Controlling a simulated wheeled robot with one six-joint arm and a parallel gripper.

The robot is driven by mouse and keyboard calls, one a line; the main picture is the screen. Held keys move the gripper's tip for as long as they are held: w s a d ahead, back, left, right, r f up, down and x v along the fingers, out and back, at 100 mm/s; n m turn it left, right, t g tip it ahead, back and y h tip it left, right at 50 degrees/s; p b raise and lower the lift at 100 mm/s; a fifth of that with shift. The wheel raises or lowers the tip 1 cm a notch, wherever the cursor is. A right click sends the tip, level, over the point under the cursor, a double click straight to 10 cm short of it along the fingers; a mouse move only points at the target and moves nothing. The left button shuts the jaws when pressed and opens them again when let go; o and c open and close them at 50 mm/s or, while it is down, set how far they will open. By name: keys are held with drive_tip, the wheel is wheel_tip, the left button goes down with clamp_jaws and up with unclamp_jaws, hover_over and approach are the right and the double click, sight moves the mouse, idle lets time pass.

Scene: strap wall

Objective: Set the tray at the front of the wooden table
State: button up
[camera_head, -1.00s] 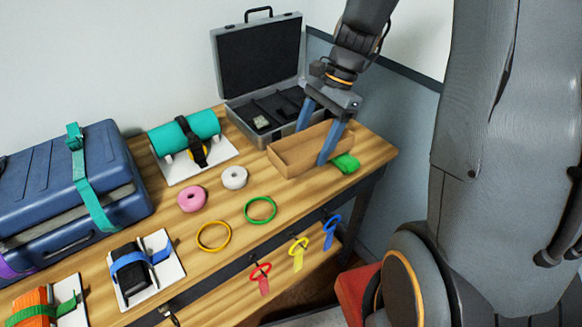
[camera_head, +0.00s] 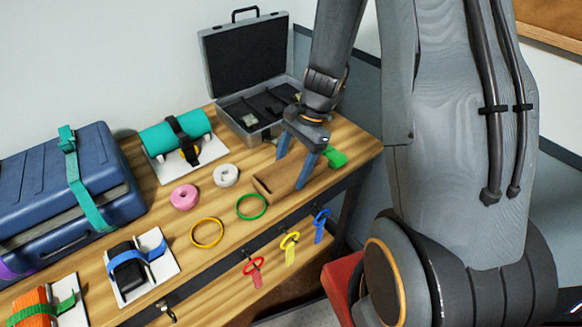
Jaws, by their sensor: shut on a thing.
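The brown tray (camera_head: 272,183) is at the right part of the wooden table (camera_head: 163,226), close to its front edge. My gripper (camera_head: 294,172) reaches down from above and is shut on the tray, with one blue-grey finger at its far side and one at its near side. The fingers and wrist hide part of the tray. I cannot tell whether its underside touches the table top.
A green object (camera_head: 335,158) lies right of the tray. An open grey case (camera_head: 250,118) stands behind it. A green ring (camera_head: 251,206), a white roll (camera_head: 226,175) and a pink roll (camera_head: 184,197) lie to its left. Coloured tags hang along the front edge.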

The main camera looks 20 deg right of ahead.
drive_tip(key=shift+f, duration=0.3)
drive_tip(key=o, duration=1)
drive_tip(key=shift+o, duration=0.2)
drive_tip(key=shift+r, duration=0.15)
drive_tip(key=b+v, duration=0.3)
drive_tip(key=v, duration=0.9)
drive_tip(key=s+a+n+t+h, duration=0.2)
drive_tip(key=s+a+n+h, duration=0.2)
drive_tip(key=s+n, duration=0.5)
drive_tip(key=shift+s+a+f+n+t, duration=0.15)
drive_tip(key=shift+a+f+n+t, duration=0.35)
drive_tip(key=shift+n, duration=2.2)
